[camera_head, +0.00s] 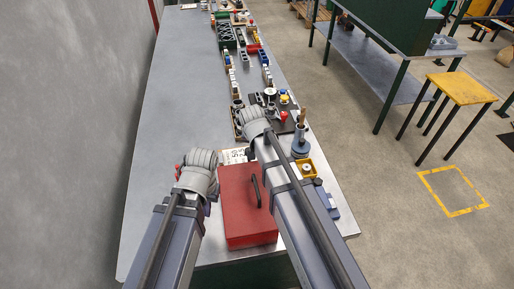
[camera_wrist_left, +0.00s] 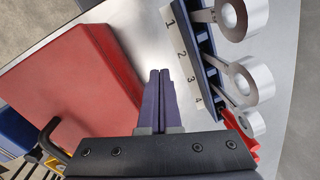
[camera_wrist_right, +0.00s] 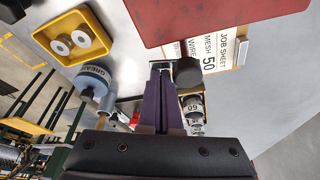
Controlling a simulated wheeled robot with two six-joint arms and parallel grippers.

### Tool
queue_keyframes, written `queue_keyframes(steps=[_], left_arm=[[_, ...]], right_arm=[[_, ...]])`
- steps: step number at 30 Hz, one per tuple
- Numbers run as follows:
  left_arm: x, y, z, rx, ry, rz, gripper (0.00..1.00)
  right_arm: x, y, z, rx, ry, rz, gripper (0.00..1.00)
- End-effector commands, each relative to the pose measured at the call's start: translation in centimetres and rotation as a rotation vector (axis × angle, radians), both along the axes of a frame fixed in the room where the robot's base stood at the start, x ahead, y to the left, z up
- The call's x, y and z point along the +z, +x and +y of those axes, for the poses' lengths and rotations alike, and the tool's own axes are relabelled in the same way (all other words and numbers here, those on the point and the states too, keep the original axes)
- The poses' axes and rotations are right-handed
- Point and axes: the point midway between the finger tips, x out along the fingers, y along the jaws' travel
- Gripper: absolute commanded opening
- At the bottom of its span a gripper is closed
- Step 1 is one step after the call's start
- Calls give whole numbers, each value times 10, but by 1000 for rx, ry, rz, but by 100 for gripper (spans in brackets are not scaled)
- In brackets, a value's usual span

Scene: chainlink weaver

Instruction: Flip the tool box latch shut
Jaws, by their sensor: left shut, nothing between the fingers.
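The red tool box (camera_head: 240,212) lies on the grey bench between my arms, its black handle (camera_head: 256,190) on the upper side. In the left wrist view the red box (camera_wrist_left: 80,85) fills the left side, with the handle (camera_wrist_left: 48,138) below. Its edge also shows in the right wrist view (camera_wrist_right: 200,14). I cannot make out the latch. My left gripper (camera_wrist_left: 160,75) is shut and empty, pointing past the box's edge over the bench. My right gripper (camera_wrist_right: 161,68) has its fingers close together near a dark round part; whether anything is between the tips is unclear.
In the right wrist view there are a yellow tray (camera_wrist_right: 42,42), a grease can (camera_wrist_right: 91,80) and a job sheet (camera_wrist_right: 232,46). The bench's left side (camera_head: 165,110) is clear.

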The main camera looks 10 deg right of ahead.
Motion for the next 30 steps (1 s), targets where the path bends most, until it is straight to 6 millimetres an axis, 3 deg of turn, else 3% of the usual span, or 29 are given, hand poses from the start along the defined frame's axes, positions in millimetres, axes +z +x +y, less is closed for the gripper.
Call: queue_keyframes(steps=[7, 30], left_arm=[[0, 0, 0, 0, 0, 0, 0], [0, 0, 0, 0, 0, 0, 0]], right_arm=[[0, -5, 1, -136, -1, 0, 0], [0, -13, 3, -130, 1, 1, 0]])
